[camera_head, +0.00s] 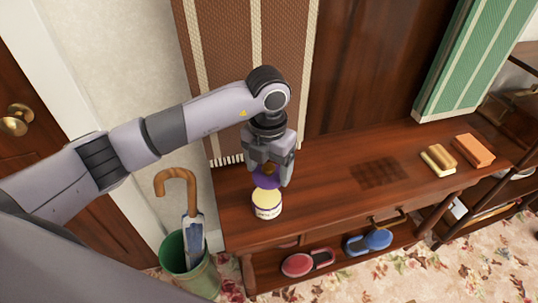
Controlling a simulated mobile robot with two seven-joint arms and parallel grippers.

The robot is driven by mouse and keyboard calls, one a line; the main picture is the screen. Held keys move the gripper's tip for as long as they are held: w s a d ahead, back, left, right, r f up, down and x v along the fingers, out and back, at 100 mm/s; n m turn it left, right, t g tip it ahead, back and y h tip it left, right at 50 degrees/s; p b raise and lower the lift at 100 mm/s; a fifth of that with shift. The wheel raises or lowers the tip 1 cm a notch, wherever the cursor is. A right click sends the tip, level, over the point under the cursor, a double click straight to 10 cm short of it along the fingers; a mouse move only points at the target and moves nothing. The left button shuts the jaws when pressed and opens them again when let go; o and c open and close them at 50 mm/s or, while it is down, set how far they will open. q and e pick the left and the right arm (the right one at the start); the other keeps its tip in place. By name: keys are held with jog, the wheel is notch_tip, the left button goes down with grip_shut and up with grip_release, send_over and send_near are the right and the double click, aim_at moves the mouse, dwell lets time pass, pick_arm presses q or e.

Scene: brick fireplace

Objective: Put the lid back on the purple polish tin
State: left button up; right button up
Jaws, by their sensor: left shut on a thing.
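The polish tin (267,206) stands upright near the left end of the wooden bench. It looks cream or pale yellow, with a white label around its side. My left gripper (269,176) points down right above the tin and is shut on the purple lid (264,181). The lid is over the tin's top; I cannot tell whether it touches the rim. The gripper's fingers hide part of the lid. My right gripper is not in view.
On the bench (325,190), a yellow-brown brush (439,158) and an orange block (474,150) lie at the right. A green bin (190,268) holds an umbrella (191,222). The bench's middle is clear.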

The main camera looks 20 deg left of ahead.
aim_at(267, 196)
pick_arm(q)
jog(key=shift+s+a+f, duration=0.15)
jog(key=shift+a, duration=0.05)
jog(key=shift+f, duration=0.15)
jog(key=shift+f+b, duration=2.3)
jog(key=shift+f, duration=0.8)
jog(key=shift+f+b, duration=0.15)
jog(key=shift+b, duration=0.15)
jog(key=o, duration=1.1)
